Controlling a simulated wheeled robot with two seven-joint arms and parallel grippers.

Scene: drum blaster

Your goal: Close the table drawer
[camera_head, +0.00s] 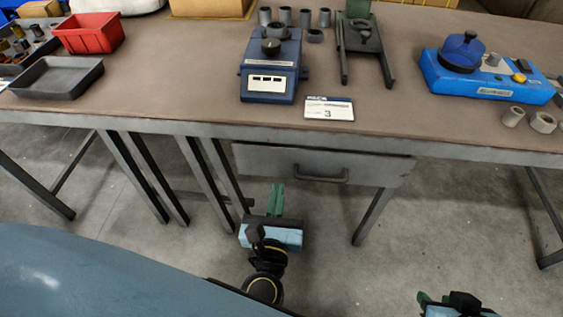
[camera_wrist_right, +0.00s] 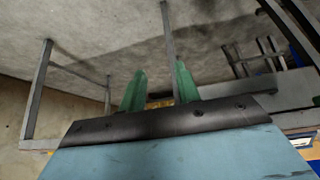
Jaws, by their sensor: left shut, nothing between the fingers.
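The grey table drawer (camera_head: 370,167) hangs under the front edge of the workbench, near its middle. Its front carries a dark bar handle (camera_head: 320,178). From this angle I cannot tell how far the drawer stands out from the bench. My left gripper (camera_head: 277,187) is below and a little left of the handle, its green fingers together and empty, with no clear contact with the drawer. My right gripper is low at the bottom right of the head view, partly cut off. In the right wrist view its green fingers (camera_wrist_right: 160,80) are apart with nothing held between them.
The workbench (camera_head: 200,112) has dark metal legs on both sides of the drawer. On it are a blue device (camera_head: 270,70), a label card (camera_head: 330,108), a blue fixture (camera_head: 485,80), a red bin (camera_head: 90,32) and a black tray (camera_head: 57,77). The floor in front is clear.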

